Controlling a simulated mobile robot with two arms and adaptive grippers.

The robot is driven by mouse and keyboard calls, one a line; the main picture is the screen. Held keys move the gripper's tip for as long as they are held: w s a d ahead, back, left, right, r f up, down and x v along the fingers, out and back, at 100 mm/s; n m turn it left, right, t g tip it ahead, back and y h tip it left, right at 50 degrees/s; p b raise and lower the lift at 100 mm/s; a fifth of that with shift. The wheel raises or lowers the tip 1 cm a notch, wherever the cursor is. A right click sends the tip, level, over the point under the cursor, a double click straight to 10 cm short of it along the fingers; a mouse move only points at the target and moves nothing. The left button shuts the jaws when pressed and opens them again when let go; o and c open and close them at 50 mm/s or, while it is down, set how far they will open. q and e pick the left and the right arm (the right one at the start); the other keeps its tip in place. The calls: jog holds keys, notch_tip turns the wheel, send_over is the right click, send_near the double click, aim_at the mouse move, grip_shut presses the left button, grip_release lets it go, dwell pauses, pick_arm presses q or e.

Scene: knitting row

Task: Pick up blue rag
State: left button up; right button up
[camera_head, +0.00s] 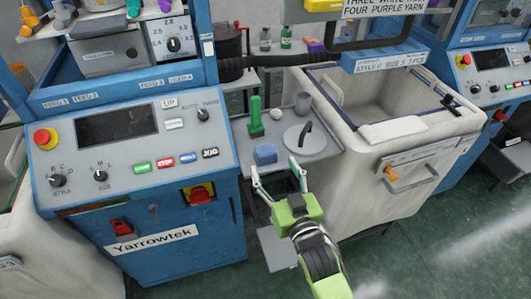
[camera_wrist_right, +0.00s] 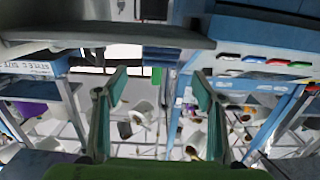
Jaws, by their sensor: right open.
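The blue rag (camera_head: 265,153) is a small folded block at the front edge of a grey side shelf (camera_head: 325,151) in the head view. In the right wrist view, which looks turned upside down, a blue layered shape that looks like the rag (camera_wrist_right: 160,54) lies beyond and between the fingertips. My right gripper (camera_head: 273,167) is open and empty, just in front of the rag and the shelf edge. Its two green fingers also show spread apart in the wrist view (camera_wrist_right: 160,75). The rag appears clear of both fingers. My left gripper is not in view.
A blue control console (camera_head: 130,170) is left; a large cream bin (camera_head: 350,175) is right.

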aim_at(268, 157)
jog(key=p+x, duration=0.1)
jog(key=x, duration=0.7)
jog(key=shift+a+f, duration=0.1)
jog(key=c, duration=1)
